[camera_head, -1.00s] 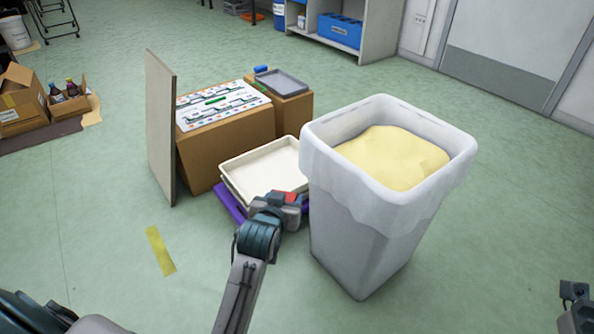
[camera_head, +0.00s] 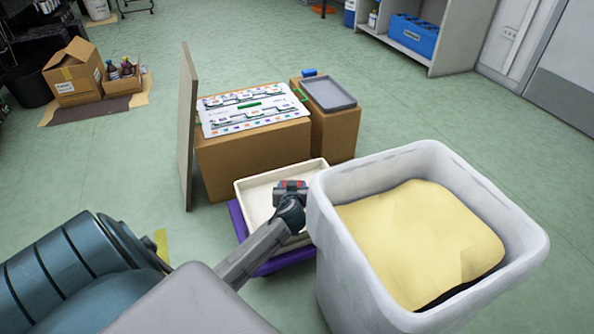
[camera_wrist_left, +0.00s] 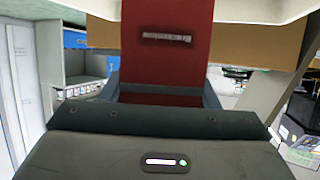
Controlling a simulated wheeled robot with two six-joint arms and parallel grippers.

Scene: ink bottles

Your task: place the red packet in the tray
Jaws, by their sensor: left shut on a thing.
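The red packet (camera_wrist_left: 165,65) fills the top middle of the left wrist view, flat and dark red with a small pale print. My left gripper (camera_head: 291,187) is shut on it. I cannot tell whether the packet touches the tray. My forearm hides the tray's near part. My right gripper is out of view.
The tall white bin (camera_head: 345,285) with yellow contents stands close on the right. A purple item (camera_head: 240,220) lies under the tray. Cardboard boxes (camera_head: 255,155) stand behind, with a printed sheet and a grey tray (camera_head: 328,92) on top. An upright board (camera_head: 188,130) stands left.

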